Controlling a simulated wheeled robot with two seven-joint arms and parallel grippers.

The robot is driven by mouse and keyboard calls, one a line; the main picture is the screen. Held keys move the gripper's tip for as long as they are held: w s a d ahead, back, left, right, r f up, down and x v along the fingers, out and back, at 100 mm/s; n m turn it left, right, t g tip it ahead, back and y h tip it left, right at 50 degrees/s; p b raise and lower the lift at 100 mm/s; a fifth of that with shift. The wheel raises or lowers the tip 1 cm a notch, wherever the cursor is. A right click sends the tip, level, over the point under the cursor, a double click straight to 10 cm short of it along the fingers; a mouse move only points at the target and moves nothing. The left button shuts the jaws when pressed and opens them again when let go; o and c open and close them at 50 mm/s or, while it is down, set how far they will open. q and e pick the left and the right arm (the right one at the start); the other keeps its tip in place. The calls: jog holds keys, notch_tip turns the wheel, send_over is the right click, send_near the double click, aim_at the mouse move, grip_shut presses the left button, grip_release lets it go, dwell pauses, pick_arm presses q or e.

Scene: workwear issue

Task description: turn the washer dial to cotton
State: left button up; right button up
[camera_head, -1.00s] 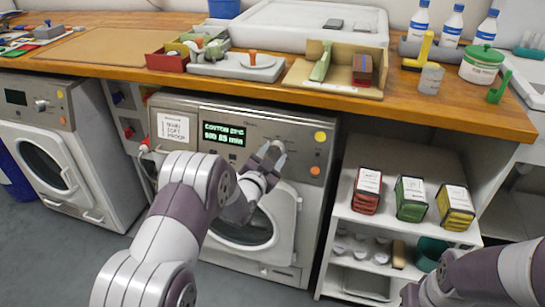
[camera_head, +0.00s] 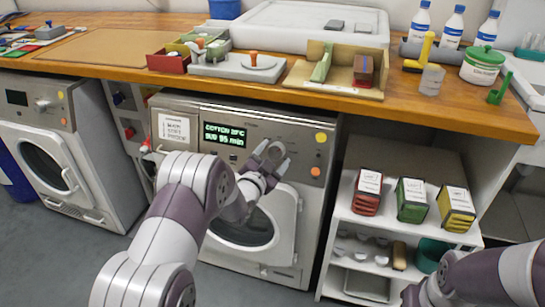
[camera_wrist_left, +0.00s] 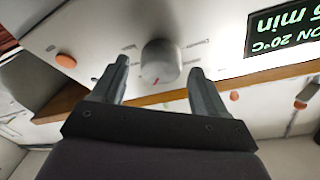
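The washer (camera_head: 310,200) stands under the counter, with a lit green display (camera_head: 224,134) that reads COTTON 20°C and a minutes line. In the left wrist view the dial stands beyond and between the two fingers of my left gripper (camera_wrist_left: 158,76), with a gap on both sides. In the head view my left gripper (camera_head: 271,156) is at the panel, fingers spread and empty. My right arm enters at the lower right; its gripper is out of view.
Orange (camera_head: 315,171) and yellow (camera_head: 321,137) buttons sit right of the dial. The wooden counter (camera_head: 430,110) overhangs the panel and carries trays and bottles. A white shelf (camera_head: 385,225) with coloured boxes stands to the right. A second machine (camera_head: 65,150) is at the left.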

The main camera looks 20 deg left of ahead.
pick_arm(q)
jog(key=shift+s+a+r, duration=0.1)
jog(key=shift+s, duration=0.35)
jog(key=s+a+p, duration=0.2)
jog(key=s, duration=0.9)
jog(key=shift+s, duration=0.35)
